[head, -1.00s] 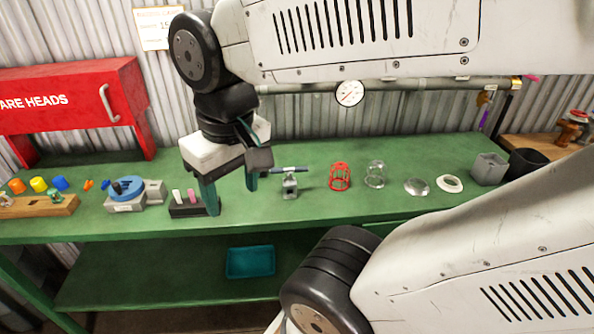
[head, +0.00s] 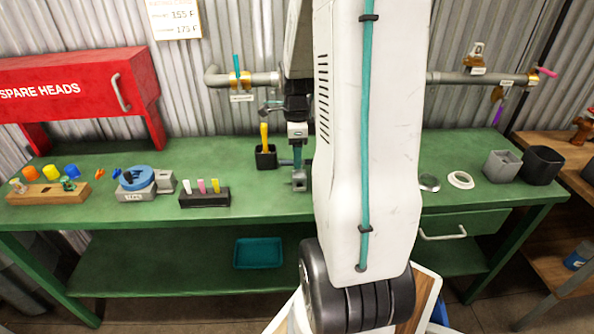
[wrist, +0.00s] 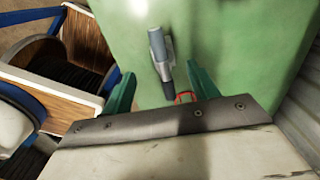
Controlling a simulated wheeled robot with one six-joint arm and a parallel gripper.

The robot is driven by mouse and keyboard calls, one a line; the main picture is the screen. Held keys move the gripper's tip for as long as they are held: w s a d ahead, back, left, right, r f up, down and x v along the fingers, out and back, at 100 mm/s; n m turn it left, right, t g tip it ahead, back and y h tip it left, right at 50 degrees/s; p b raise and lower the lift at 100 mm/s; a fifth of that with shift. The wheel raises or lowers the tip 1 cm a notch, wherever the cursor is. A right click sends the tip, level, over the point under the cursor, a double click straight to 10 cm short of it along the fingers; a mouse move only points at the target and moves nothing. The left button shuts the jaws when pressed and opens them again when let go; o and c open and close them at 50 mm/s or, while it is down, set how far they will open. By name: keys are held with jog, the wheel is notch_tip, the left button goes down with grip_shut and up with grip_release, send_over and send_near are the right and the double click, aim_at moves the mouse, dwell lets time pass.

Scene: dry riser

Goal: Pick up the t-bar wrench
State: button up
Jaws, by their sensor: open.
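The t-bar wrench, as far as I can tell, is the short bar, blue-grey with a dark end (wrist: 157,45), on a small metal block (head: 299,181) at the middle of the green bench. In the head view my gripper (head: 297,160) points down over it and hides most of the bar. In the wrist view my gripper (wrist: 162,88) is open, with one teal finger on each side of the bar's dark end. Whether the fingers touch the bar cannot be told.
A black cup with a yellow-handled tool (head: 265,156) stands close left of my gripper. A black holder with coloured pegs (head: 205,197) is further left. A white ring (head: 461,180) and a grey open box (head: 501,166) stand right. A pipe (head: 450,78) runs along the wall behind.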

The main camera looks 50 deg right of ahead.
aim_at(299, 174)
jog(key=f, duration=0.6)
jog(key=shift+s+d+f, duration=0.15)
jog(key=shift+d+f, duration=0.15)
jog(key=shift+d, duration=0.1)
grip_shut()
